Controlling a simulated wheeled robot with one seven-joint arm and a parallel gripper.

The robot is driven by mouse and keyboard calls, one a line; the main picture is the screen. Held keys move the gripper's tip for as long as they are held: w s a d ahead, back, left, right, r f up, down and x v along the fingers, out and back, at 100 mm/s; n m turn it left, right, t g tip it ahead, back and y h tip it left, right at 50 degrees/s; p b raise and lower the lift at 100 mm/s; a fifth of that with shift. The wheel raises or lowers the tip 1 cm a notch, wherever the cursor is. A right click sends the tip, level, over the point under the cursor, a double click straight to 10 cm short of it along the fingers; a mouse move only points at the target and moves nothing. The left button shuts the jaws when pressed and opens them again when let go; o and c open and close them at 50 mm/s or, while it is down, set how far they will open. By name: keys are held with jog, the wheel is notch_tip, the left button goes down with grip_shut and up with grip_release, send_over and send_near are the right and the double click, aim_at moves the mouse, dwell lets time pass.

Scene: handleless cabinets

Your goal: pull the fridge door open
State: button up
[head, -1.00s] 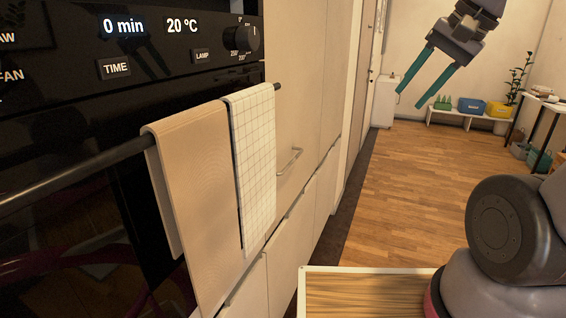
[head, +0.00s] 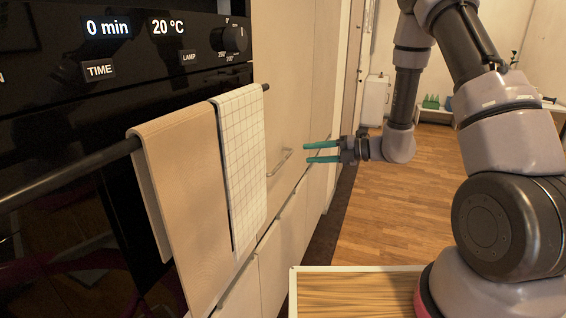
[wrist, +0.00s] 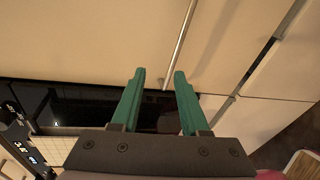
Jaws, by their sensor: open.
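A flat beige door panel (head: 283,90) stands just beyond the oven and looks shut; I take it as the fridge door. A thin metal bar handle (head: 280,161) is on it, low down. My gripper (head: 307,152) is open and empty, its green fingers pointing left toward the door, just right of the handle. In the wrist view the handle (wrist: 181,42) runs up from near the gap between my fingertips (wrist: 159,74). The fingers look apart from the handle; the exact depth between them is unclear.
A black oven (head: 90,120) stands at the left with a bar carrying a tan towel (head: 185,190) and a checked towel (head: 242,160). A wood-topped surface (head: 355,292) is at the front. Wooden floor (head: 375,215) is clear beyond my arm.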

aim_at(283, 160)
jog(key=w+a+f, duration=0.1)
jog(key=a, duration=0.2)
jog(key=w+a+f+m, duration=0.1)
jog(key=w+a+f, duration=0.1)
jog(key=a, duration=0.1)
jog(key=w+a+f+m+t, duration=0.1)
jog(key=w+a+f, duration=0.1)
jog(key=a, duration=0.1)
jog(key=shift+a+f, duration=0.1)
jog(key=shift+a, duration=0.1)
jog(key=shift+s, duration=0.1)
grip_shut()
dwell(1.3)
